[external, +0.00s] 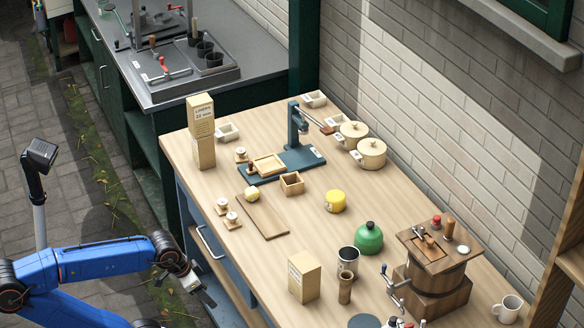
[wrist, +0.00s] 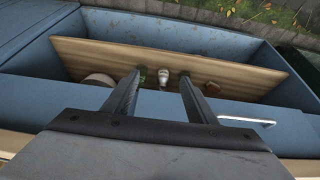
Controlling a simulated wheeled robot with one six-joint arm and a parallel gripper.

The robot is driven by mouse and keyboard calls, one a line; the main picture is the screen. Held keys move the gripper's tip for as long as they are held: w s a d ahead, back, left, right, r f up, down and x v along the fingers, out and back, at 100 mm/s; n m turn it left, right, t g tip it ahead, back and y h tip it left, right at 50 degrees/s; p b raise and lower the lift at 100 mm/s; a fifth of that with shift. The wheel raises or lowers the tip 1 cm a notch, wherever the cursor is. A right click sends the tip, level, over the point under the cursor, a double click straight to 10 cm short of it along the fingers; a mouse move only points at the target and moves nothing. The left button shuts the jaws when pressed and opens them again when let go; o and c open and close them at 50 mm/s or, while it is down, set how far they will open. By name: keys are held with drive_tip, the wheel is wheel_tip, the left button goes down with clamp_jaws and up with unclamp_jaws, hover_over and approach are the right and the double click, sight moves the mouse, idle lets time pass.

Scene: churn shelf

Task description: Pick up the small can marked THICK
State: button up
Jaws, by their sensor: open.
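No marking THICK is readable in either view, so I cannot tell which thing is that can. In the wrist view a small whitish can-like thing (wrist: 164,77) sits on a wooden shelf (wrist: 100,52) inside a blue frame, seen between my fingers. My gripper (wrist: 160,84) is open and empty, its fingers either side of that thing in the picture and apparently nearer the camera. In the external view my gripper (external: 192,283) is at the left side of the bench, below its top. The shelf's contents are hidden there.
A blue panel with a pale handle (wrist: 247,121) lies in front. The bench top (external: 262,262) carries a green jar (external: 369,239), boxes and lidded pots.

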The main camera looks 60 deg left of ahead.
wheel_tip(320, 180, up, 25)
drive_tip(key=w+d+n+g+h, duration=0.1)
drive_tip(key=w+d+n+h, duration=0.25)
drive_tip(key=w, duration=0.25)
drive_tip(key=w+d+f+n+g+h, duration=0.1)
drive_tip(key=w+d+n+h, duration=0.1)
drive_tip(key=w+d+n, duration=0.3)
drive_tip(key=w+d+n+g+h, duration=0.1)
drive_tip(key=w+n+h, duration=0.15)
drive_tip(key=w, duration=0.45)
drive_tip(key=w+n+t+h, duration=0.1)
drive_tip(key=w+n+h, duration=0.4)
drive_tip(key=w+n, duration=0.75)
drive_tip(key=m, duration=0.3)
approach(355, 276)
drive_tip(key=x, duration=0.5)
drive_tip(key=shift+w+d+f, duration=0.15)
drive_tip(key=shift+w+f, duration=0.05)
drive_tip(key=shift+x, duration=2.8)
drive_tip(key=shift+f, duration=0.15)
drive_tip(key=c, duration=0.9)
